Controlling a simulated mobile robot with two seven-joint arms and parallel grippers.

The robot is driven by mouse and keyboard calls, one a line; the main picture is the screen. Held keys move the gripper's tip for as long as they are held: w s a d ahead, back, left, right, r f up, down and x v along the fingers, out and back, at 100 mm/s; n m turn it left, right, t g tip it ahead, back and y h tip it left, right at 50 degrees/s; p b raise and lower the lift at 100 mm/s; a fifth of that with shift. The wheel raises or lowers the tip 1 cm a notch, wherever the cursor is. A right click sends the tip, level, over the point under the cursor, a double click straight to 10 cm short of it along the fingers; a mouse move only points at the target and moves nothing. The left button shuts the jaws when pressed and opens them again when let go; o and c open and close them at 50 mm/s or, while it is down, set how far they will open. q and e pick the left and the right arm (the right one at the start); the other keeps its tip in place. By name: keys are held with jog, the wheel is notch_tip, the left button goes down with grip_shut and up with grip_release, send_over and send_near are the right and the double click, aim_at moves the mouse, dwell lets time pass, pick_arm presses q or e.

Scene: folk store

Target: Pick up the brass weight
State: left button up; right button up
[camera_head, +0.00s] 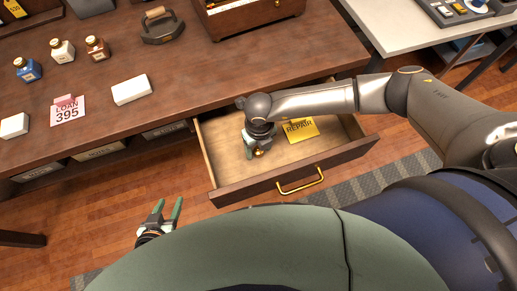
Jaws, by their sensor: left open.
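A small brass-coloured thing, which looks like the brass weight (260,152), shows at the fingers of my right gripper (256,148) inside the open drawer (226,166). The gripper points down into the drawer and hides part of it. I cannot tell whether its fingers are closed on the weight or only beside it. My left gripper (167,212) is open and empty, low at the left, in front of the desk and over the floor.
A yellow REPAIR tag (301,130) lies in the drawer, right of my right gripper. The drawer front has a brass handle (300,183). The wooden desk (190,75) holds small bottles (62,51), a LOAN 395 card (67,112), white boxes (131,90) and a dark iron (161,27).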

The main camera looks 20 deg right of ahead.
grip_shut()
jog(key=shift+r, duration=0.15)
dwell(0.5)
